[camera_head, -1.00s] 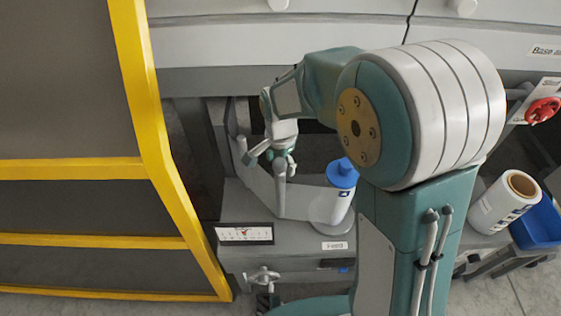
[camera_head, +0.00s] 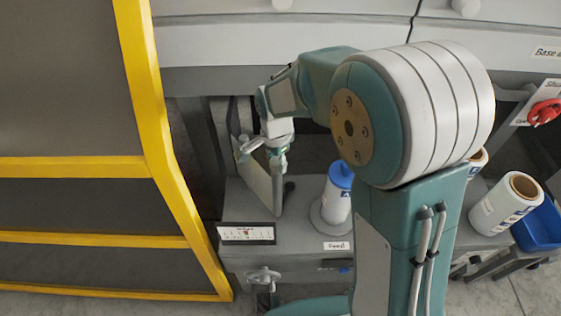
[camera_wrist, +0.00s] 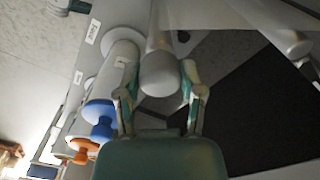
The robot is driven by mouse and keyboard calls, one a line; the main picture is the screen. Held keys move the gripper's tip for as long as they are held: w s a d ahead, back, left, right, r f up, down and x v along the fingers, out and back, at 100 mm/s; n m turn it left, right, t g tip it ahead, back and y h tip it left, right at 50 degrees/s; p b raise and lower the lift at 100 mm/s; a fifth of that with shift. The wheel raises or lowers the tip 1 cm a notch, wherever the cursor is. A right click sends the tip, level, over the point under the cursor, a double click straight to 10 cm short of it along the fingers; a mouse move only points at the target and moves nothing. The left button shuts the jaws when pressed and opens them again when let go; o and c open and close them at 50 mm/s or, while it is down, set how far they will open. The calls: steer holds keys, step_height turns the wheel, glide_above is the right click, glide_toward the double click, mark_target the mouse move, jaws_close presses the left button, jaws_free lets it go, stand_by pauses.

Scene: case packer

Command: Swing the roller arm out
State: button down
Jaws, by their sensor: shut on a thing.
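The grey roller arm (camera_head: 258,182) stands above the feed ledge, left of the white roll with the blue cap (camera_head: 337,202). It is turned away from that roll, with a gap between them. My gripper (camera_head: 279,155) is at the near, upper end of the arm. In the wrist view, my gripper's fingers (camera_wrist: 161,100) are on both sides of a rounded grey bar end (camera_wrist: 159,72), shut on it. The contact itself is partly hidden in the head view.
A yellow-framed guard door (camera_head: 160,160) stands open on the left. The grey feed ledge (camera_head: 295,238) lies below. A white label roll (camera_head: 505,205), a blue bin (camera_head: 538,225) and a red handle (camera_head: 544,112) are at right, beyond my arm.

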steer(key=w+a+m, duration=0.6)
steer(key=w+m, duration=0.1)
steer(key=m, duration=0.2)
steer(key=shift+w+a+m, duration=0.15)
steer(key=shift+a+m, duration=0.15)
stand_by(0.5)
steer(key=shift+c, duration=1)
jaws_free()
steer(key=shift+w, duration=0.1)
step_height(320, 180, up, 12)
steer(key=shift+a+f, duration=0.1)
